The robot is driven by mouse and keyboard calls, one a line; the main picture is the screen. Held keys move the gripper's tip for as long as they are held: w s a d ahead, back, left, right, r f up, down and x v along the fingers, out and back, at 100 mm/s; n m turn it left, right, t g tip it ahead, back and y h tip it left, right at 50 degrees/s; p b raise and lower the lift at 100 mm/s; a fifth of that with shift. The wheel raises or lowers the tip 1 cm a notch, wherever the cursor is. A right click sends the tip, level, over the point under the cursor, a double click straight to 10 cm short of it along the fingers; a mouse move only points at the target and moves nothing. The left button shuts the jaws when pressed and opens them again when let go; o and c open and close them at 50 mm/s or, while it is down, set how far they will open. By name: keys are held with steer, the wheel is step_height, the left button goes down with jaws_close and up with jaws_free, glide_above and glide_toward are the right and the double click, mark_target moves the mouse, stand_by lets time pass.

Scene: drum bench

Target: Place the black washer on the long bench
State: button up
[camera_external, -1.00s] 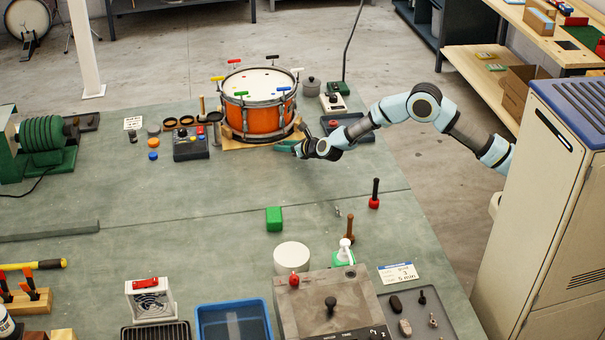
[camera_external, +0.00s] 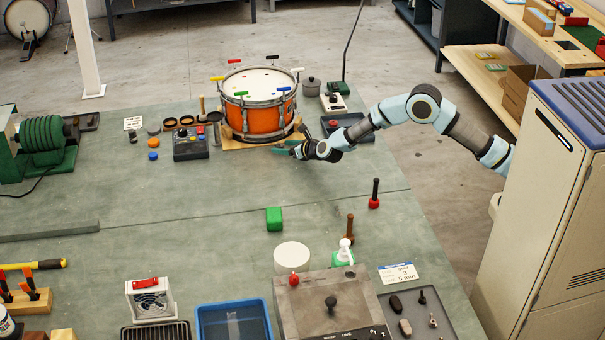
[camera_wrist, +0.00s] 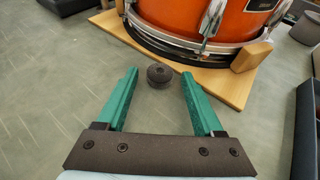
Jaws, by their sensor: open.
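In the wrist view a small dark round piece (camera_wrist: 159,75) stands on the bench between and slightly beyond my open fingertips. It looks like a short stack or knob with a wider top; I cannot tell for sure that it is the black washer. My gripper (camera_wrist: 164,78) is open and empty, with green fingers on either side of it and no visible contact. In the external view my gripper (camera_external: 287,150) is low over the long bench (camera_external: 150,205), just in front of the orange drum. The dark piece cannot be made out there.
The orange drum (camera_external: 262,117) stands on a wooden board (camera_wrist: 226,88) close beyond my gripper. A dark tray (camera_external: 355,130) lies to its right.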

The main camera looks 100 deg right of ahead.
steer(key=shift+r, duration=0.15)
steer(key=b+v, duration=0.2)
steer(key=v, duration=0.9)
steer(key=shift+s, duration=0.1)
steer(key=shift+s+a+r+b, duration=0.1)
steer(key=shift+s+a+b, duration=0.2)
steer(key=shift+a, duration=0.1)
